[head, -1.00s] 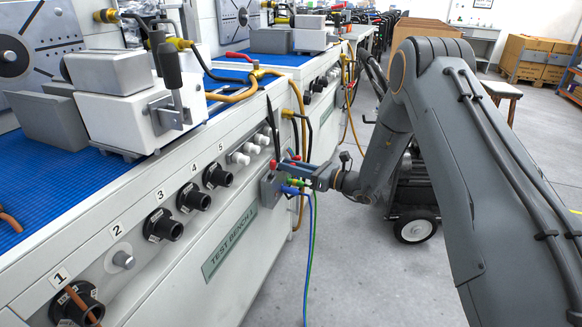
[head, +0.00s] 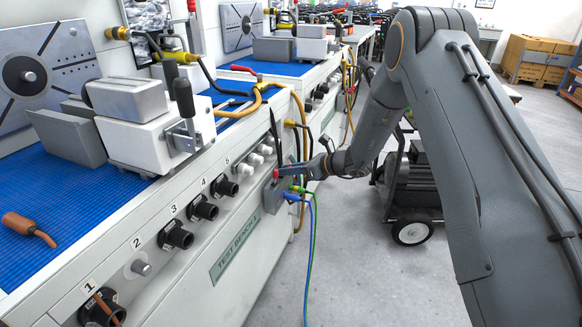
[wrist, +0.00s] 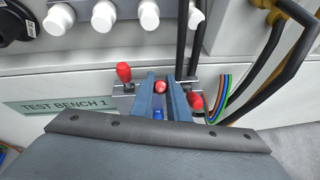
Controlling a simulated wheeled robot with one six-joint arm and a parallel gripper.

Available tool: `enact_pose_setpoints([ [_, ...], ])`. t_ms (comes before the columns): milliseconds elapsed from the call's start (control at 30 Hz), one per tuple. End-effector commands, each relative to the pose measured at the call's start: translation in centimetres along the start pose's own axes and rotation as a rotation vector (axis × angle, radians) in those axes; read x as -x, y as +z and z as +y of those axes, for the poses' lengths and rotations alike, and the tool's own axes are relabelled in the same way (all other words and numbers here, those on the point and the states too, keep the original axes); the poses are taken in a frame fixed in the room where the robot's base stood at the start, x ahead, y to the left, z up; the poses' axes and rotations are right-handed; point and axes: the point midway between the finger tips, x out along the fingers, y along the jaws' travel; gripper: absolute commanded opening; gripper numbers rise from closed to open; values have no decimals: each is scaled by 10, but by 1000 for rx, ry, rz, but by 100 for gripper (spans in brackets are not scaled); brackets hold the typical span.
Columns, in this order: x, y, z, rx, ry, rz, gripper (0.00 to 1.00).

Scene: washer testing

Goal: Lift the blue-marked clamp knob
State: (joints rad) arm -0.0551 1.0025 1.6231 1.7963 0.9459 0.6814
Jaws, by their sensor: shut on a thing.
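A small grey terminal block (head: 273,196) sits on the bench front below the white plugs. It bears red clamp knobs; a left one (wrist: 124,72) and a right one (wrist: 195,102) stand outside my fingers in the wrist view. My gripper (wrist: 162,84) is at the block, also in the head view (head: 289,173). Its two blue-grey fingers are shut on the middle, blue-marked clamp knob (wrist: 160,87), whose red top shows between them. A blue piece (wrist: 158,113) shows just below it. The fingers hide the knob's sides, so I cannot tell how high it stands.
Green and blue cables (head: 314,240) hang from the block. Black and yellow hoses run close on its right. White plugs (wrist: 149,14) are above it. Numbered sockets line the bench front at left. A wheeled cart (head: 412,185) stands behind my arm.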

Motion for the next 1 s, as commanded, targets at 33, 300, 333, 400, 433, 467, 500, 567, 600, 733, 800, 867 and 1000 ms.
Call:
enact_pose_setpoints([
  [33,0,8,3,9,-7,43,0],
  [300,-8,16,4,32,-47,269,0],
  [333,-8,16,5,33,-49,287,0],
  [400,-11,17,5,37,-55,328,0],
  [433,-11,16,5,39,-59,345,0],
  [467,-12,17,5,40,-61,360,0],
  [500,-12,17,5,42,-65,380,0],
  [567,-14,18,5,45,-69,406,0],
  [600,-14,18,5,47,-72,423,0],
  [733,-16,18,5,50,-80,468,0],
  [800,-17,18,5,51,-84,487,0],
  [867,-18,19,5,53,-86,500,0],
  [1000,-19,18,5,53,-88,521,0],
])
